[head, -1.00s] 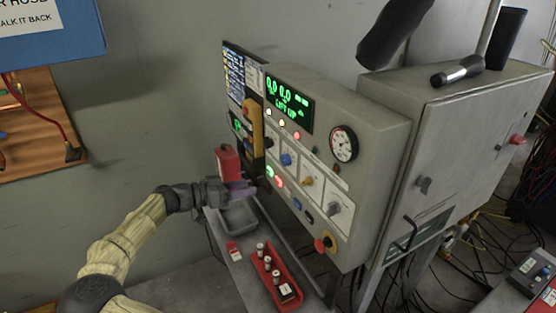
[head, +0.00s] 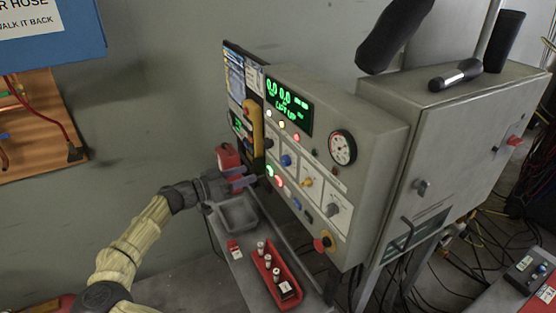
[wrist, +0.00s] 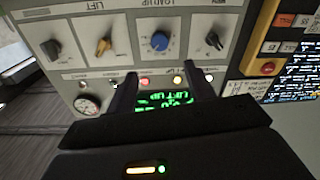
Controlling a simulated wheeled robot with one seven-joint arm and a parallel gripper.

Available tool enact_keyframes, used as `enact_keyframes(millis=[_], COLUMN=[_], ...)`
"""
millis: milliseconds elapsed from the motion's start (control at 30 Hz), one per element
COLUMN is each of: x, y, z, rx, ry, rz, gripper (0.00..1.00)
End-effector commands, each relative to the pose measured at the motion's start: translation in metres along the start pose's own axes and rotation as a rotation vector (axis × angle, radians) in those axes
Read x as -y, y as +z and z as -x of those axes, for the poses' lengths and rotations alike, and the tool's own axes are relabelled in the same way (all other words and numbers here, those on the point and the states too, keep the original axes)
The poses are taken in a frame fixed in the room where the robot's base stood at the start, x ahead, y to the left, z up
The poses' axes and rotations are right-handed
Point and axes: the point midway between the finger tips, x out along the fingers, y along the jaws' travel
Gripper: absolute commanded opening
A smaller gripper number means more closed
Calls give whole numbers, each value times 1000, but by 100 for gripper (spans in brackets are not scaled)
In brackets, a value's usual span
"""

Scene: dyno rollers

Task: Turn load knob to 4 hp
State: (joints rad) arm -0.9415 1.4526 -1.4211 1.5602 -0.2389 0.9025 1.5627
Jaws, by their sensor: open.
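The load knob (head: 287,160) is a round blue dial on its own white plate on the grey control panel. In the wrist view the panel appears upside down, and the blue knob (wrist: 159,41), under a LOAD label, lies just beyond the fingertips. The scale and pointer are too small to read. My gripper (head: 246,183) is open and empty in front of the panel's left part, apart from the knob. In the wrist view its two dark fingers (wrist: 163,82) reach toward the row of knobs, with the blue knob ahead between them.
Neighbours are a black knob (wrist: 214,40), an orange lift knob (wrist: 103,46) and a grey knob (head: 333,210). A green display (head: 287,108) and a gauge (head: 342,147) are on the panel. Below are a grey tray (head: 257,221) and a red tray (head: 290,276).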

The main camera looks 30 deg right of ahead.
Motion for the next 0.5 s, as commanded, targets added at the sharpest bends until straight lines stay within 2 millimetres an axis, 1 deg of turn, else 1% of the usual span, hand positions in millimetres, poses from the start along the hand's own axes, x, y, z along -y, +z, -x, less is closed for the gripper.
enact_keyframes(millis=[33,500], x=[-2,-2], y=[-3,-3], z=[-11,-93], rx=[0,0], ry=[5,3], rz=[1,1], gripper=[53,53])
